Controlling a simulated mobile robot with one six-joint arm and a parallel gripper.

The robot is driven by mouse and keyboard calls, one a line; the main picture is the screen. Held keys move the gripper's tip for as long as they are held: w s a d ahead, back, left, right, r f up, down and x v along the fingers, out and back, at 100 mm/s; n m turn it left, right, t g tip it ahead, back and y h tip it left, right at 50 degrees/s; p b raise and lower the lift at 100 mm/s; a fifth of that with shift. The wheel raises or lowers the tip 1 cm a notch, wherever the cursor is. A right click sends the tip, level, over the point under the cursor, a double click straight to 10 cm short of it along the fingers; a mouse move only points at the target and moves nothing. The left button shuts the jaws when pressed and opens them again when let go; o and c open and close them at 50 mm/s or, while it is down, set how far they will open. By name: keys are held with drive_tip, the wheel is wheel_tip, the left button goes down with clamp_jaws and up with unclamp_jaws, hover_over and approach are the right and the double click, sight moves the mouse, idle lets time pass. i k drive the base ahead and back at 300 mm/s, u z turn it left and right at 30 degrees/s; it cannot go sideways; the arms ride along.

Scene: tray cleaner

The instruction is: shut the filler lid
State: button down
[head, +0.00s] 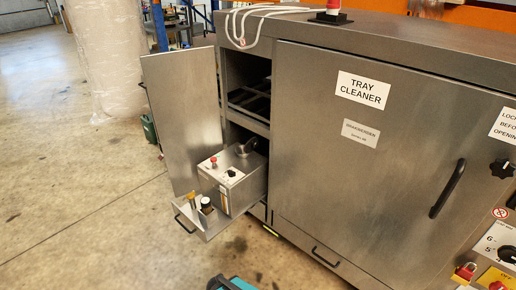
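A grey steel unit (234,190) stands on a pulled-out drawer at the left end of the tray cleaner. On its top, at the back, is a round metal filler neck (240,152). A small dark lid (250,145) seems to stand tilted up beside the neck, on its right; it is small, and I cannot make out its hinge or exact angle. My gripper is not in view.
A tall cabinet door (182,115) stands open left of the unit. The drawer's front (186,222) carries a handle and small bottles (206,205). The large machine door (375,150) is shut. Free concrete floor (80,200) lies left. A teal and black part (232,284) shows at the bottom edge.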

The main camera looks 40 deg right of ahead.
sight(253, 143)
drive_tip(key=u, duration=0.1)
drive_tip(key=i, duration=0.85)
drive_tip(key=u, duration=0.3)
